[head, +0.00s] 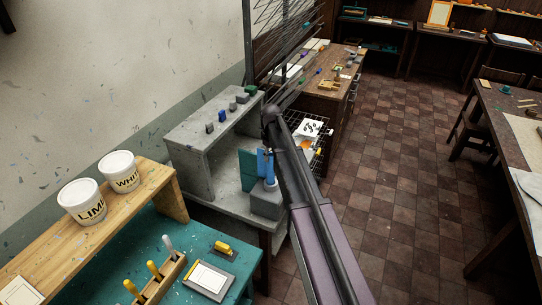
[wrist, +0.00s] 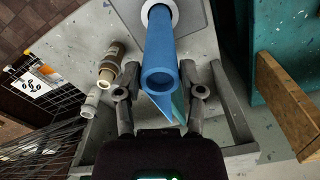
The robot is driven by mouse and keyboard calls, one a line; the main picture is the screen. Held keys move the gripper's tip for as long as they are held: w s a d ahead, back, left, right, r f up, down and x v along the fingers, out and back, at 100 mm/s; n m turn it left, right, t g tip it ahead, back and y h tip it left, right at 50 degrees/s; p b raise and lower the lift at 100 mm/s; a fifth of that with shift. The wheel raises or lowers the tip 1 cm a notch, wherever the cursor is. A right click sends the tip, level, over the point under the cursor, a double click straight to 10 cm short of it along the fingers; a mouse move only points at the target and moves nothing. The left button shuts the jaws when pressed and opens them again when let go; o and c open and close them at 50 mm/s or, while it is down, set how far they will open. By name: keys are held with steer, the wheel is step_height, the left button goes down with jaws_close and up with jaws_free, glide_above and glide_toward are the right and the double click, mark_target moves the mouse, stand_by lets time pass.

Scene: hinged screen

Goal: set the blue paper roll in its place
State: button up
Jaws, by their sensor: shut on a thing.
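The blue paper roll (wrist: 160,48) is a hollow tube between my gripper's fingers (wrist: 160,80) in the wrist view, its open end facing the camera. My gripper is shut on it. A white ring (wrist: 172,8) shows around the roll's far end, over a grey surface. In the head view the roll (head: 269,170) looks upright above a grey block (head: 267,202); I cannot tell whether it rests there. A teal hinged screen (head: 247,166) stands close behind it, partly showing under the roll in the wrist view. My gripper is not clearly visible in the head view.
A brown roll (wrist: 113,58) and a pale roll (wrist: 90,101) stand beside the blue one. A wire rack (head: 320,143) with a white card is behind my arm. A grey shelf (head: 200,140) bears small blocks. A teal bench (head: 235,245) with tools is nearer.

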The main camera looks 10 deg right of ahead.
steer(key=shift+f+b, duration=1.05)
steer(key=shift+f, duration=0.1)
steer(key=o, duration=1.2)
steer(key=shift+o, duration=0.2)
steer(key=shift+r, duration=0.2)
step_height(320, 180, up, 8)
steer(key=p, duration=0.8)
steer(key=shift+r+p, duration=0.1)
steer(key=shift+p, duration=0.2)
steer(key=s+f+m+b, duration=0.3)
steer(key=s+f+b, duration=0.8)
steer(key=s, duration=0.3)
steer(key=s+a+f+m+b, duration=0.1)
steer(key=s+f+m+b, duration=0.2)
steer(key=s+f+b, duration=0.8)
steer(key=shift+s, duration=2.05)
